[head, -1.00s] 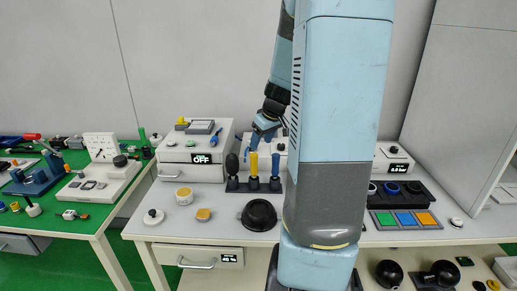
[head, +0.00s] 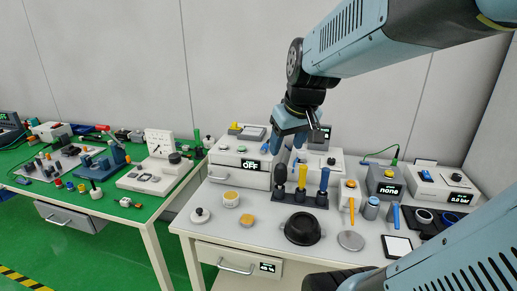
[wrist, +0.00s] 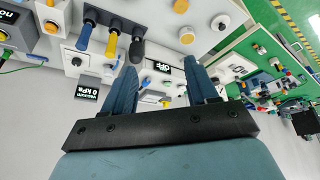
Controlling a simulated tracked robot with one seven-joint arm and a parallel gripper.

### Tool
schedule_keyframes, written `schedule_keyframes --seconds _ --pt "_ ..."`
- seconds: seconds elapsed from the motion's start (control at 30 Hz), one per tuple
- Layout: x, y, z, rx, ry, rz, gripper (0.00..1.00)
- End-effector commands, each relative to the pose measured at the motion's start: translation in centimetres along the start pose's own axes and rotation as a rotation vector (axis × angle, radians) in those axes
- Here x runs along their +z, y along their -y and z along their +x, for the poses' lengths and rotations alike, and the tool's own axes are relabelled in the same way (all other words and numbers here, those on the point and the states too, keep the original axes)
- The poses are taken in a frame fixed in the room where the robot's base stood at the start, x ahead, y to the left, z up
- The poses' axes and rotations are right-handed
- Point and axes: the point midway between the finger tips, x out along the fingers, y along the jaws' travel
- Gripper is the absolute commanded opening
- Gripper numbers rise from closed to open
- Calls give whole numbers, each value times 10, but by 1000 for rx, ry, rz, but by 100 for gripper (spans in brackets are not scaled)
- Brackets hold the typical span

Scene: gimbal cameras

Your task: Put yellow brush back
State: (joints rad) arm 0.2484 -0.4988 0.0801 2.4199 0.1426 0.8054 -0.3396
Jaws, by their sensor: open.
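The yellow brush (head: 302,179) stands upright in a black holder (head: 291,198), between a black brush (head: 280,176) on the left and a blue brush (head: 323,180) on the right. In the wrist view the yellow brush (wrist: 111,44) shows between the blue brush (wrist: 86,35) and the black brush (wrist: 137,48), with the picture turned over. My gripper (head: 287,147) is open and empty, above and apart from the brushes in the head view. Its two blue fingers (wrist: 163,85) are spread in the wrist view.
A box marked OFF (head: 240,164) stands left of the holder. A black bowl (head: 302,230) lies in front of it. The left bench (head: 150,205) is crowded.

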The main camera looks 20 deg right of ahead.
Motion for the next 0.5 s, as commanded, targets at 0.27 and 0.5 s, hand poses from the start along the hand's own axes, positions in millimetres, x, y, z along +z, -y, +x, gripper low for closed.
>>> schedule_keyframes --seconds 0.27,0.5 --pt "48 30 -41 1 -56 62 58" --pt "64 34 -50 -2 -69 92 58"
